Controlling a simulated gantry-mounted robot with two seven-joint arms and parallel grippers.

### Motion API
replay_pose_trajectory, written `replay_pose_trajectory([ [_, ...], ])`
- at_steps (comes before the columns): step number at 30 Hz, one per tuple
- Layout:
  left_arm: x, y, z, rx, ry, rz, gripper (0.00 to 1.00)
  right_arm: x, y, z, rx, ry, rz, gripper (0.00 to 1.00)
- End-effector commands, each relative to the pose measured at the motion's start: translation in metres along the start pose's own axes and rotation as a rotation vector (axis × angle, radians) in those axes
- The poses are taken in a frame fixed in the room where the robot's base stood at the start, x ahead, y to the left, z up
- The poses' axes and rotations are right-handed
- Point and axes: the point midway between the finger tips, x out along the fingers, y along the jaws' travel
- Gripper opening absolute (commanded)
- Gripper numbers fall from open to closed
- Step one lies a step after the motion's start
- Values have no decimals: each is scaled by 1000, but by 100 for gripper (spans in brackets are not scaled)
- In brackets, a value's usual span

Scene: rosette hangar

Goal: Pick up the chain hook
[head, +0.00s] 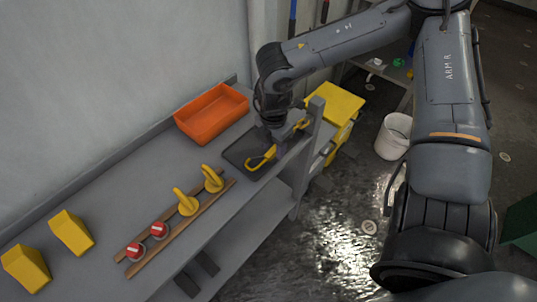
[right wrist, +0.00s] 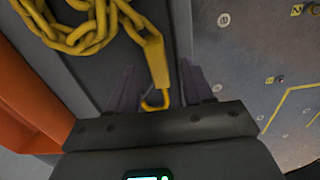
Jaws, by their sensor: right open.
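The yellow chain hook (head: 268,154) lies over a dark tray (head: 236,155) at the far end of the bench. My right gripper (head: 283,138) is right above it and hides part of it. In the right wrist view the hook (right wrist: 156,62) shows between the two open fingers of the gripper (right wrist: 158,88), its curved tip toward the palm. Its yellow chain (right wrist: 88,28) lies heaped just beyond, to the upper left. I cannot tell whether either finger touches the hook. My left gripper is not in view.
An orange bin (head: 212,115) stands by the wall beside the tray. Two yellow hooked pieces (head: 186,203) and two red-and-white round pieces (head: 136,251) sit on wooden rails. Yellow blocks (head: 71,232) stand at the near left. A grey post (head: 313,117) rises close to the gripper.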

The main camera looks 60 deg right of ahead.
Motion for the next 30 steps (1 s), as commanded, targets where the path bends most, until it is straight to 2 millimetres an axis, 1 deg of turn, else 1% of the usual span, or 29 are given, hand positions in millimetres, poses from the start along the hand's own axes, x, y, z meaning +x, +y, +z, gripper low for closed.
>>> replay_pose_trajectory([
  [1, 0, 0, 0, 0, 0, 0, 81, 6, 0, 0, 0, -1, -2, 51],
  [4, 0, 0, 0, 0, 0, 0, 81, 12, 0, 0, 1, -1, 0, 51],
  [12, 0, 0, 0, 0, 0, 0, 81, 15, 1, 0, 0, 0, 2, 51],
  [13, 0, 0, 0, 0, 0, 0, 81, 15, 1, 0, 0, 0, 2, 50],
  [21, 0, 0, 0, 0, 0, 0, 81, 15, 1, 0, 0, 0, 2, 8],
  [23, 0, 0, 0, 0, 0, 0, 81, 15, 1, 0, 0, 0, 2, 0],
  [30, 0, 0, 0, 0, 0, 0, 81, 14, 1, 0, 0, 0, 3, 0],
])
